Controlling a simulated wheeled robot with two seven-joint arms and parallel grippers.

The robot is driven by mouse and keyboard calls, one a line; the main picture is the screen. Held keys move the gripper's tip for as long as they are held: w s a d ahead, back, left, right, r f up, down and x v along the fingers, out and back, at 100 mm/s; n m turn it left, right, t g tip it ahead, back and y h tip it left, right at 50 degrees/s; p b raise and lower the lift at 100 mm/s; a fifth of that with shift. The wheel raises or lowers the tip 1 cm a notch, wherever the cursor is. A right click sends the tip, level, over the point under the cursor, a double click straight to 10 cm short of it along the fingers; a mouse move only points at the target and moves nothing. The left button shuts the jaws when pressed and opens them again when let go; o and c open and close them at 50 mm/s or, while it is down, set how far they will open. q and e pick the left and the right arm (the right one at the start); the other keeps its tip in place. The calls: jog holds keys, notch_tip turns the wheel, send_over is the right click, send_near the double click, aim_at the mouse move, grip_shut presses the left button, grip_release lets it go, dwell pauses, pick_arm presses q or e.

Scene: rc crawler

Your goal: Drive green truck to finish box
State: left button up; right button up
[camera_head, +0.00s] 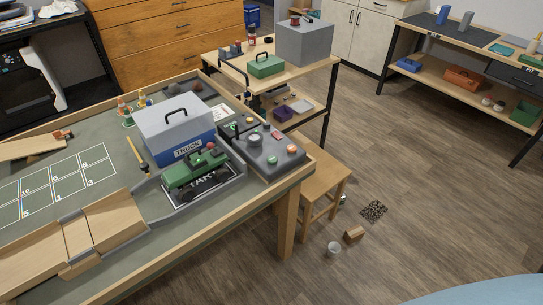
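A grey control console (262,150) with a black knob and several coloured buttons sits right of the truck at the table's edge. A grey and blue box labelled TRUCK (177,130) stands behind the truck. A wooden ramp (108,220) rises at the left front. I cannot make out a finish box. Neither of my grippers is in view.
The table (150,281) has a raised wooden rim. A white-lined numbered grid (60,187), small cones (124,110) and a wooden plank (30,147) lie on it. A stool (318,180) stands right of the table. The floor at right is open.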

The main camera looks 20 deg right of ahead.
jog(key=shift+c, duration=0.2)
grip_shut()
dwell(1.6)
